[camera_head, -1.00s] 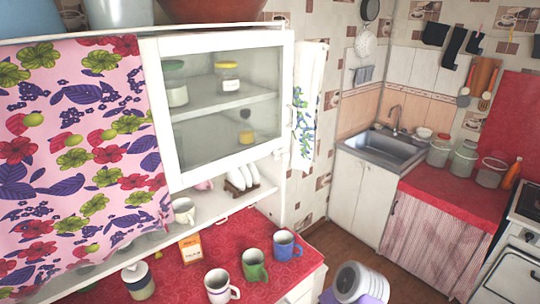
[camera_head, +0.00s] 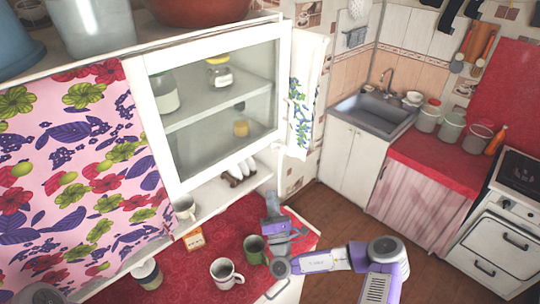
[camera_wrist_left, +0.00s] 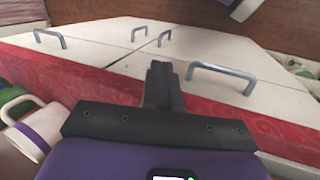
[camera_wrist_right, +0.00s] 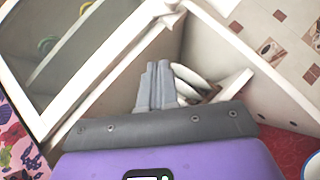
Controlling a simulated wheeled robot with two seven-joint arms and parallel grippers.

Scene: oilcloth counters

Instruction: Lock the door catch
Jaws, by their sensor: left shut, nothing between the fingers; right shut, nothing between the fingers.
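The white glass-fronted cabinet door (camera_head: 283,85) is in the head view's upper middle. Its lower frame (camera_wrist_right: 95,72) crosses the right wrist view. I cannot clearly make out the catch, nor tell whether the door is fully closed. My right gripper (camera_head: 271,203) is shut and empty, pointing up below the door's lower right corner, apart from it. Its fingers (camera_wrist_right: 157,68) show in the right wrist view. My left gripper (camera_wrist_left: 160,72) is shut and empty above the red counter edge and drawer handles; in the head view only a piece of that arm shows at bottom left.
On the red counter (camera_head: 215,243) stand a white mug (camera_head: 225,272), a green mug (camera_head: 255,250) and an orange box (camera_head: 193,238). A plate rack (camera_head: 238,172) sits under the door. A towel (camera_head: 304,90) hangs at right. The floor (camera_head: 330,215) between counters is clear.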

